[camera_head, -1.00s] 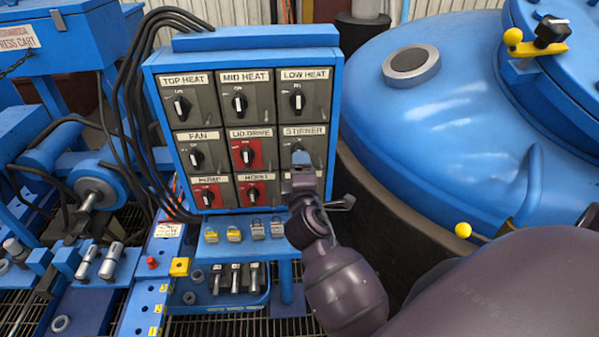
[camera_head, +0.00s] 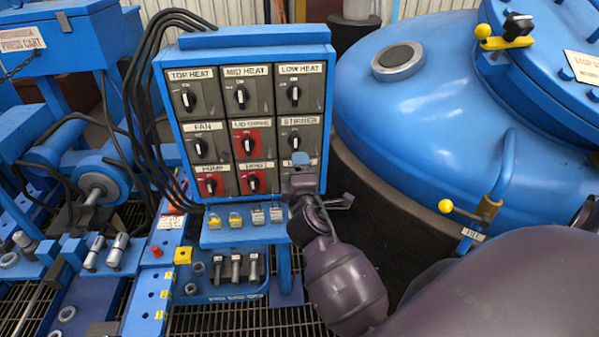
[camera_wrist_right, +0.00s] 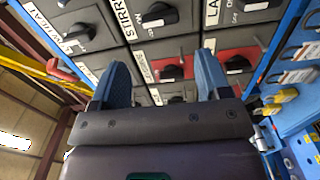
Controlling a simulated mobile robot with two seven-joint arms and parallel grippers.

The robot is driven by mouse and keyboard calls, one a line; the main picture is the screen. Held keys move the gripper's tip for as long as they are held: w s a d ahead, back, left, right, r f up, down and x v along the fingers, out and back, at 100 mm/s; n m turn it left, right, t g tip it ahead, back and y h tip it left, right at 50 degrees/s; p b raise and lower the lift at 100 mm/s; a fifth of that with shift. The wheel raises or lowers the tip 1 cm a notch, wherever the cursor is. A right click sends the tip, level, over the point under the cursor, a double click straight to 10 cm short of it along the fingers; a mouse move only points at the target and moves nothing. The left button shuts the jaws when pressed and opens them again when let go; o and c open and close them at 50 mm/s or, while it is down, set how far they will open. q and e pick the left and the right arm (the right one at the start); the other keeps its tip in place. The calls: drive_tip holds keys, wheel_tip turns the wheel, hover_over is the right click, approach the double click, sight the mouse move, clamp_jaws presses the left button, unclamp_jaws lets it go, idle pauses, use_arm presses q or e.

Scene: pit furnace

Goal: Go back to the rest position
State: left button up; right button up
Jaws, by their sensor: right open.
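My right gripper (camera_head: 301,160) is in front of the lower right of the blue switch panel (camera_head: 249,39). It covers most of the bottom-right switch; the STIRRER knob (camera_head: 294,141) shows just above it. In the right wrist view my right gripper (camera_wrist_right: 162,82) has its two blue fingers wide apart with nothing between them. Panel switches show behind and above the fingers. I cannot tell the exact gap between the fingertips and the panel. My left gripper is not in view.
A row of padlocks (camera_head: 236,219) sits on a ledge below the panel. A large blue vessel (camera_head: 430,125) with a yellow-knobbed lever (camera_head: 446,206) stands to the right. Black cables (camera_head: 135,110) run down the panel's left side. A press cart (camera_head: 62,50) is at the left.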

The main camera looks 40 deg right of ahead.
idle(0.5)
drive_tip(key=s+a+f+m+y, duration=0.5)
drive_tip(key=a+f+m+y, duration=0.2)
drive_tip(key=f+m, duration=0.15)
drive_tip(key=s+f+m+g+y, duration=0.1)
drive_tip(key=s+f+g, duration=0.1)
drive_tip(key=s+f, duration=0.4)
drive_tip(key=s+f+m+g, duration=0.1)
drive_tip(key=s+f, duration=0.4)
drive_tip(key=s, duration=0.5)
drive_tip(key=shift+s+a+f+g+y, duration=0.35)
drive_tip(key=shift+f+g+y, duration=0.05)
drive_tip(key=shift+g, duration=0.1)
